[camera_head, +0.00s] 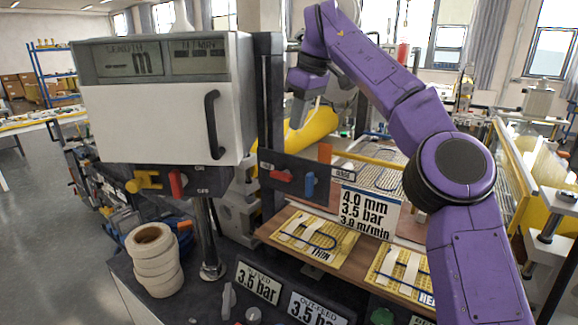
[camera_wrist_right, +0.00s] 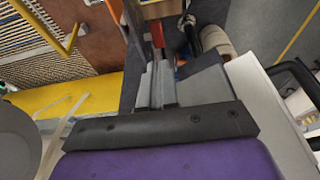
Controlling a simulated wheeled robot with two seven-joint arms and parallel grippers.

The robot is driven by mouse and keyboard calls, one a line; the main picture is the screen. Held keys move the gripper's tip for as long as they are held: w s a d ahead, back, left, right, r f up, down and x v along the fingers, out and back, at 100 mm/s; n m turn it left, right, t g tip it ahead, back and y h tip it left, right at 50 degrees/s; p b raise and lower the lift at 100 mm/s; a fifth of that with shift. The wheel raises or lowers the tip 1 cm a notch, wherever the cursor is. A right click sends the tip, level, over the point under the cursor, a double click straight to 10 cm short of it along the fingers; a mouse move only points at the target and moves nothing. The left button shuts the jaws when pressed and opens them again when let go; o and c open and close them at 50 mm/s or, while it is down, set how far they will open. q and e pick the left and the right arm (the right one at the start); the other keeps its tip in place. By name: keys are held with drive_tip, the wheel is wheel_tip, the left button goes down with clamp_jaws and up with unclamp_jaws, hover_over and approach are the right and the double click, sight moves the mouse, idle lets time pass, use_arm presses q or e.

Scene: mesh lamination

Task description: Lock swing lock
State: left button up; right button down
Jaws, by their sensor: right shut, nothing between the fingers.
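No part is labelled as the swing lock, so I cannot tell for sure which one it is. A yellow handle (camera_head: 145,181) and a red lever (camera_head: 177,183) are under the display box. A dark bracket beside the black post carries another red lever (camera_head: 281,176) and a blue tab (camera_head: 310,185). My right gripper (camera_head: 297,115) is shut and empty, behind the post's right side and above the bracket. In the right wrist view its grey fingers (camera_wrist_right: 155,84) are together, with a red lever (camera_wrist_right: 156,33) beyond them. My left gripper is out of view.
The display box (camera_head: 165,115) with a black door handle (camera_head: 213,125) stands left of the post. A yellow roller (camera_head: 308,132) is behind my right gripper. Tape rolls (camera_head: 155,262) stand at the front left. A wooden board (camera_head: 290,212) with mesh samples is front right.

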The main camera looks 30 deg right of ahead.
drive_tip(key=b, duration=0.1)
hover_over(290, 179)
wheel_tip(290, 179, down, 4)
drive_tip(key=f, duration=0.1)
drive_tip(key=x, duration=0.2)
drive_tip(key=s+x, duration=0.1)
drive_tip(key=x, duration=0.4)
drive_tip(key=shift+s+d+f, duration=0.1)
drive_tip(key=shift+d+f, duration=0.2)
drive_tip(key=shift+f, duration=0.05)
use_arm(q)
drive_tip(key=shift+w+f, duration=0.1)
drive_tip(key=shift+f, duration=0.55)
use_arm(e)
drive_tip(key=shift+s, duration=0.15)
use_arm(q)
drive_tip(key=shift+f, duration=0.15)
